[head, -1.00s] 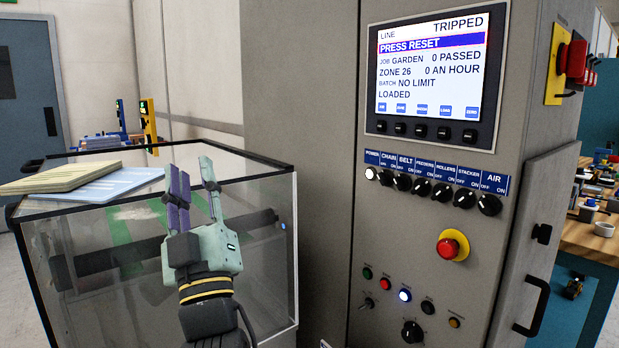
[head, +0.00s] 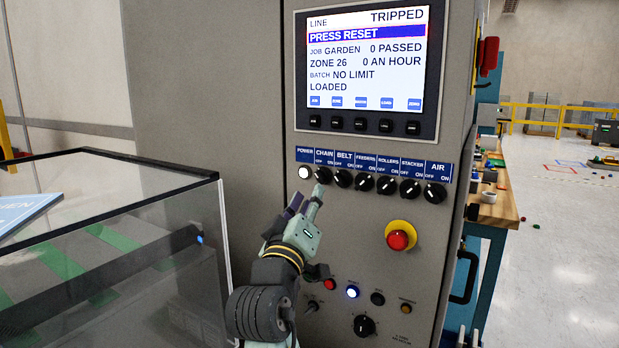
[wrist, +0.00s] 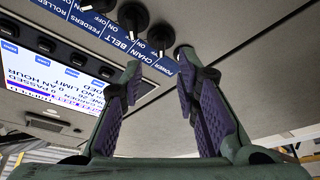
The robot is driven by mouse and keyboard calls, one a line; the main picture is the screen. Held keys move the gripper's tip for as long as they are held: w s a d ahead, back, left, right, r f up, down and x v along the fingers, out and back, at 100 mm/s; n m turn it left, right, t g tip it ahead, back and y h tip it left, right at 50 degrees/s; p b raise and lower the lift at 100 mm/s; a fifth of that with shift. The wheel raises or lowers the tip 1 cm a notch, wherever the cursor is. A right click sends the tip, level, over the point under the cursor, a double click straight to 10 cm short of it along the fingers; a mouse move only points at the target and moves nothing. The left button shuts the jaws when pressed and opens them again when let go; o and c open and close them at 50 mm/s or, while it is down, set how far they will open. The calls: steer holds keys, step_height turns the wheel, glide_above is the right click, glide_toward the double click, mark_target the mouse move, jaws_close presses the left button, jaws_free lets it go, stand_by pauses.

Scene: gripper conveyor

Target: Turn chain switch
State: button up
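The chain switch (head: 323,175) is a black rotary knob under the CHAIN label, second from the left in the panel's switch row, beside the lit white power button (head: 305,172). My gripper (head: 308,196) is just below these two, pointing up at the panel, with one fingertip close under the chain knob. Whether it touches cannot be told. In the wrist view my gripper (wrist: 158,60) has its purple-padded fingers apart with nothing between them. A black knob (wrist: 160,38), apparently the chain switch, shows beyond the fingertips between them. Its exact setting is not clear.
The belt knob (head: 343,178) is close right of the chain knob. A screen (head: 368,60) above reads TRIPPED, PRESS RESET. A red emergency stop (head: 398,238) and lower buttons are on the same panel. A glass-sided enclosure (head: 215,230) stands at the left.

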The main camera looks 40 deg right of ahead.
mark_target(318, 178)
steer(key=p+x, duration=0.1)
steer(key=x, duration=0.6)
steer(key=shift+w+a+p, duration=0.1)
steer(key=shift+p, duration=0.25)
steer(key=shift+c, duration=0.5)
jaws_close()
